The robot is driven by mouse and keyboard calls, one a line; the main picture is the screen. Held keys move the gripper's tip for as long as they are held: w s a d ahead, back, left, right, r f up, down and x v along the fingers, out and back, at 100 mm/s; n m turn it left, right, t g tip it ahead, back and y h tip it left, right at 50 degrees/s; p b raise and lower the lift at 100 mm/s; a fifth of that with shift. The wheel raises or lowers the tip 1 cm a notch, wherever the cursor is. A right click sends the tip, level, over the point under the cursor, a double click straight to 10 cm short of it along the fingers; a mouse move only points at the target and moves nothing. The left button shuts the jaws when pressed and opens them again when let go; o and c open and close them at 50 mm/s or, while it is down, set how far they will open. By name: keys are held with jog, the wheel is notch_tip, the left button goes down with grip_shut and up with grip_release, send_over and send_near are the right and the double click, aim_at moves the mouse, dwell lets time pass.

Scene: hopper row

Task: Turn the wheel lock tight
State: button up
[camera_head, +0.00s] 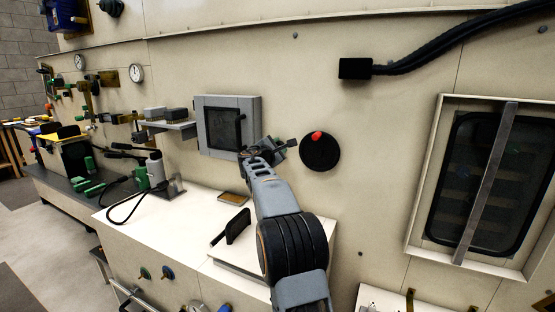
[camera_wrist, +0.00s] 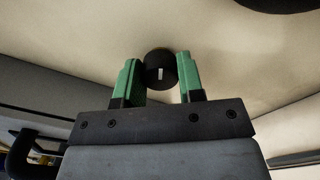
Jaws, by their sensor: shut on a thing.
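A small round black knob with a white mark, which I take as the wheel lock (camera_wrist: 160,70), sits on the cream wall in the wrist view. My gripper (camera_wrist: 159,80) has its two green fingers on either side of this knob and is shut on it. In the head view my gripper (camera_head: 281,149) is at the wall, just left of a black round wheel (camera_head: 320,152) with a red knob. There the gripper hides the small knob. The edge of a dark round shape, likely the wheel, shows at the top right of the wrist view.
A grey framed door (camera_head: 227,126) is on the wall left of my gripper. A white counter (camera_head: 185,216) below holds a shallow tray (camera_head: 233,198) and a black stand (camera_head: 232,228). A large barred window (camera_head: 485,185) is at the right; the wall between is mostly clear.

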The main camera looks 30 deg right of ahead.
jog(key=m+b, duration=0.8)
jog(key=m, duration=0.3)
jog(key=shift+f, duration=0.1)
jog(key=shift+m, duration=0.3)
dwell(0.3)
jog(key=o, duration=0.9)
jog(key=b+v, duration=0.4)
jog(key=v, duration=0.9)
jog(key=shift+s+a, duration=0.25)
jog(key=shift+a, duration=0.05)
